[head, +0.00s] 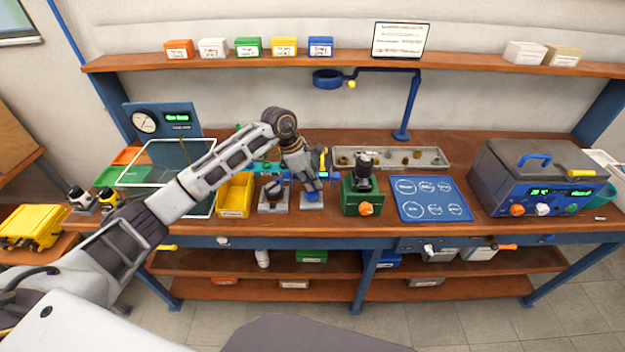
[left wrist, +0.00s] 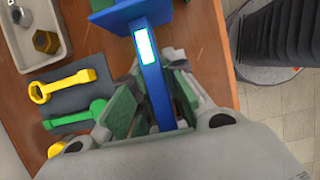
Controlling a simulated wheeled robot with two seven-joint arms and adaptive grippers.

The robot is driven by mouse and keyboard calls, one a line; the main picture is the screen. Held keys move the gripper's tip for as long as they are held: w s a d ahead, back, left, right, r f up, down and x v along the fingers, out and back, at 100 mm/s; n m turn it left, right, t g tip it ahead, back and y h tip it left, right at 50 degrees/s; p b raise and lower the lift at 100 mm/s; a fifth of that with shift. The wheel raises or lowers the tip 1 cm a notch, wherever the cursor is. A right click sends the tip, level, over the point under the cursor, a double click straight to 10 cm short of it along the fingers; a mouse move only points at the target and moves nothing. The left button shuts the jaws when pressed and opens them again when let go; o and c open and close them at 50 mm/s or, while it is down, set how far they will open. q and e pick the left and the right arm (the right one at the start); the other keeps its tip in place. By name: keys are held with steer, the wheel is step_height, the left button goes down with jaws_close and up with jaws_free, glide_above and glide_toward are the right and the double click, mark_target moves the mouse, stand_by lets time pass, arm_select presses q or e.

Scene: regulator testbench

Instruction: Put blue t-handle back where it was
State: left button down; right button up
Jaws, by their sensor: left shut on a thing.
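My left gripper (head: 311,186) is over the middle of the workbench, pointing down. In the left wrist view my left gripper (left wrist: 157,98) is shut on the blue T-handle (left wrist: 152,75), with a finger on each side of its bar. That bar carries a bright pale patch, and a wider blue part crosses its far end. In the head view a little blue (head: 311,198) shows below the fingers, just above a small grey block (head: 312,206). I cannot tell whether the handle touches the block. My right gripper is not in view.
A yellow bin (head: 236,194) and a grey block with a dark knob (head: 273,195) stand left of the gripper. A green fixture (head: 361,193) stands close on the right. A yellow wrench (left wrist: 62,84) and a green wrench (left wrist: 75,116) lie nearby on a dark mat.

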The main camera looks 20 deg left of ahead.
arm_select(q)
steer(key=shift+f+b, duration=0.25)
steer(key=shift+b, duration=0.05)
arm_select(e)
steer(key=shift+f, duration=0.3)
arm_select(q)
steer(key=c, duration=1.5)
jaws_free()
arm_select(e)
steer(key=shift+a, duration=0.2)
arm_select(q)
steer(key=shift+o, duration=0.2)
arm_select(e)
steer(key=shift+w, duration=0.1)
arm_select(q)
steer(key=shift+r, duration=0.15)
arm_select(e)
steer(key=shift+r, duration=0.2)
arm_select(q)
steer(key=shift+r+p, duration=0.15)
steer(key=shift+p, duration=0.2)
steer(key=b+v, duration=0.1)
steer(key=v, duration=0.9)
steer(key=shift+r, duration=0.15)
steer(key=shift+s+a+r+b, duration=0.1)
steer(key=shift+a+r+b, duration=0.2)
steer(key=shift+r, duration=0.45)
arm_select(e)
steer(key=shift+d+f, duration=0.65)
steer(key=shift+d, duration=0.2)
